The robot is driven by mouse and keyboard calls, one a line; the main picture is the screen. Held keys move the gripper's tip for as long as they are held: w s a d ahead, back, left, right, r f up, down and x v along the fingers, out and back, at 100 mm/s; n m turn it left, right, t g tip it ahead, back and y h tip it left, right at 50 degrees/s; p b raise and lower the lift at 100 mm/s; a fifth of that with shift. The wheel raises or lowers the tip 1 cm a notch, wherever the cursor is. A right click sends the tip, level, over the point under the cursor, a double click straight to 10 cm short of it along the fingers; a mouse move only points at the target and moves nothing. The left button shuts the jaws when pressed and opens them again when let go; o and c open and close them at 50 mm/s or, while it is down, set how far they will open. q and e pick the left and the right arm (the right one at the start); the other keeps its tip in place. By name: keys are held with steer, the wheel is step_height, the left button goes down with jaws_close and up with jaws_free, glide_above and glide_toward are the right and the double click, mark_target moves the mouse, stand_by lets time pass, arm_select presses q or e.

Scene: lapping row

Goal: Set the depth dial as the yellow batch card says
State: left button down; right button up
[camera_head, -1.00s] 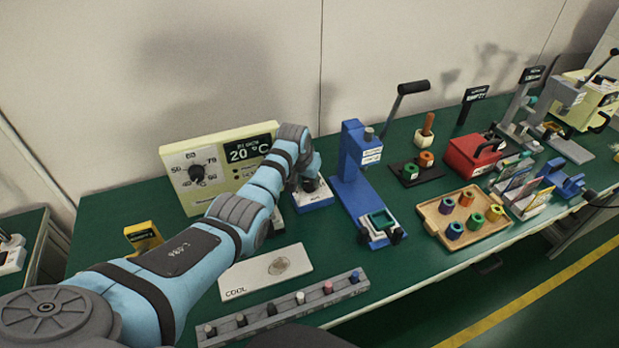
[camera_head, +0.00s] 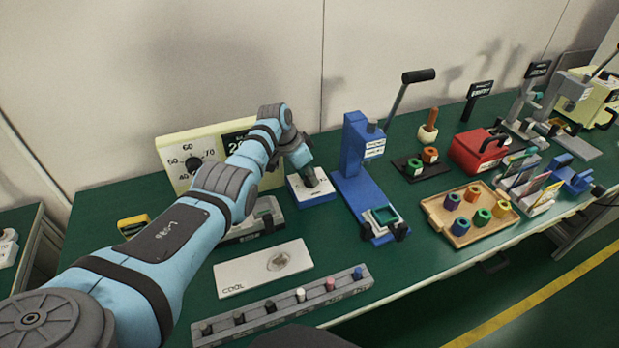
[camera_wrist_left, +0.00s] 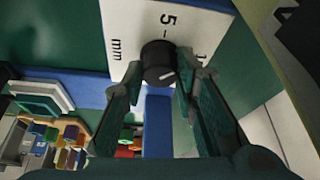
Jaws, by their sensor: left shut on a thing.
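The depth dial is a white-faced box with a blue base (camera_head: 322,193) on the green bench. In the left wrist view its white face (camera_wrist_left: 120,28) carries a "5" and "mm", and a black knob (camera_wrist_left: 157,58) with a pale pointer line. My left gripper (camera_head: 312,178) reaches down over the box; in the wrist view its fingers (camera_wrist_left: 160,82) are shut on the knob. Part of the scale is hidden by the fingers. Coloured cards stand in a rack at the right; one looks yellow (camera_head: 548,193), its writing too small to read.
A blue press (camera_head: 353,160) stands just right of the dial. A cream temperature panel (camera_head: 176,170) is behind my left arm. A white "COOL" plate (camera_head: 236,277) and a grey peg rail (camera_head: 273,317) lie in front.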

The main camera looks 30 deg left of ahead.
stand_by(0.4)
arm_select(q)
steer(key=c, duration=1.3)
jaws_free()
steer(key=shift+r, duration=0.1)
steer(key=v, duration=1.2)
steer(key=shift+a, duration=0.1)
